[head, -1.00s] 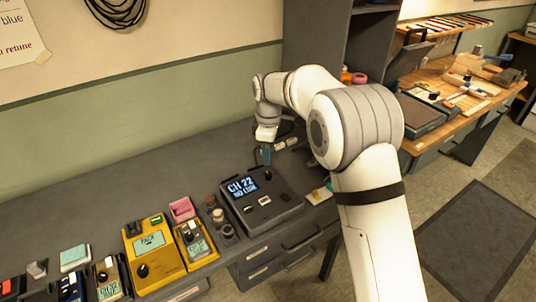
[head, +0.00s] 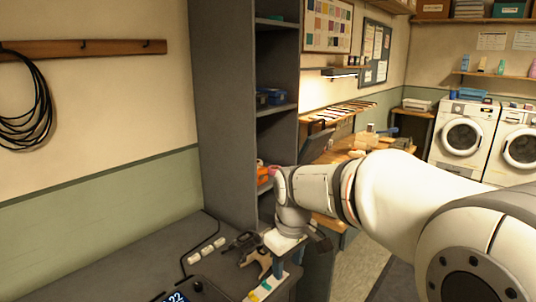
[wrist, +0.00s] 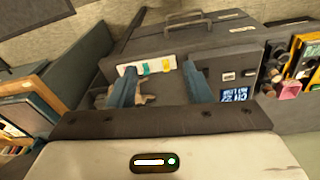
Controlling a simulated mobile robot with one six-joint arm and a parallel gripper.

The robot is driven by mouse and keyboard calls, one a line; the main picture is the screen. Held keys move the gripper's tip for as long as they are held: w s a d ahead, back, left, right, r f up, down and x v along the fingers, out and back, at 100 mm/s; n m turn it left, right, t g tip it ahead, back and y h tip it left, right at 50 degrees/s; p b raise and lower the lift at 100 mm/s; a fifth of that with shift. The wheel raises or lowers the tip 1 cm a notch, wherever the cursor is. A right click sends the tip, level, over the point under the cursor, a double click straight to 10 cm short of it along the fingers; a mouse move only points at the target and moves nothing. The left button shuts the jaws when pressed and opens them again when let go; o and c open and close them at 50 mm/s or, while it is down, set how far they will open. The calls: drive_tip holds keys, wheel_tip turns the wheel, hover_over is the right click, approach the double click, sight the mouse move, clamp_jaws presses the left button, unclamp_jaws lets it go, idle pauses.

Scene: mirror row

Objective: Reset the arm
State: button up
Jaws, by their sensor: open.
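My gripper (head: 277,264) hangs over the right end of the grey bench in the head view, pointing down. Its two blue fingers are spread in the wrist view (wrist: 160,82), with nothing held between them. The grey device (head: 198,290) with the lit "22" display shows only partly at the bottom edge of the head view. In the wrist view its display (wrist: 235,95) lies just right of the right finger. My gripper is apart from it. My white arm reaches in from the right and hides part of the room behind.
A white strip with coloured tabs (head: 266,288) and a tan object (head: 256,261) lie on the bench near my gripper. A tall grey shelf unit (head: 235,110) stands close behind. Washing machines (head: 462,135) stand far right. Yellow instruments (wrist: 303,62) sit at the wrist view's right edge.

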drive_tip(key=s+d+f+m, duration=0.1)
drive_tip(key=s+d+m, duration=0.3)
drive_tip(key=s, duration=0.4)
drive_tip(key=s+d+f+m+t, duration=0.1)
drive_tip(key=s+d+f+m, duration=0.1)
drive_tip(key=s+d+m, duration=0.2)
drive_tip(key=s+d, duration=0.2)
drive_tip(key=s, duration=0.2)
drive_tip(key=shift+s+d, duration=0.35)
